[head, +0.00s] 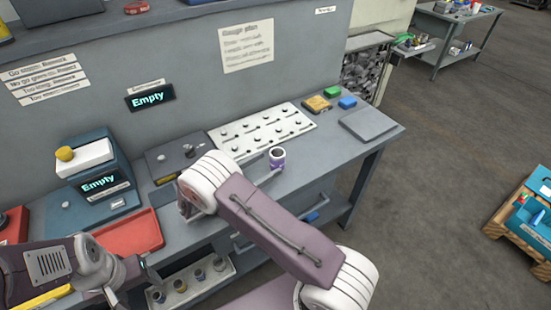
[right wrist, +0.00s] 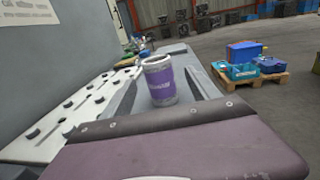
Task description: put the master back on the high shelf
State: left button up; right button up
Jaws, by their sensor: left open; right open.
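The master appears to be the small metal cylinder with a purple band (head: 277,158), upright on the grey bench. It also shows in the right wrist view (right wrist: 159,82), between the lines of my two right fingers; I cannot tell whether they touch it. My right gripper (head: 263,167) is open, low over the bench, pointing at the cylinder. My left gripper (head: 130,281) is open and empty at the lower left, near the bench's front edge. The high shelf (head: 105,32) runs along the top left of the back panel.
A white pegboard plate (head: 262,130) lies behind the cylinder. A red tray (head: 132,234) and a blue-grey gauge unit reading "Empty" (head: 100,181) stand at the left. A low rack of several small cylinders (head: 190,286) sits below. A grey plate (head: 368,124) lies at the right end.

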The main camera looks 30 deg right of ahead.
aim_at(284, 154)
jog(key=d, duration=0.2)
jog(key=w+d, duration=0.1)
jog(key=d, duration=0.2)
jog(key=d+p, duration=0.1)
jog(key=d, duration=0.2)
jog(key=shift+w+f, duration=0.25)
jog(key=shift+w, duration=0.15)
grip_shut()
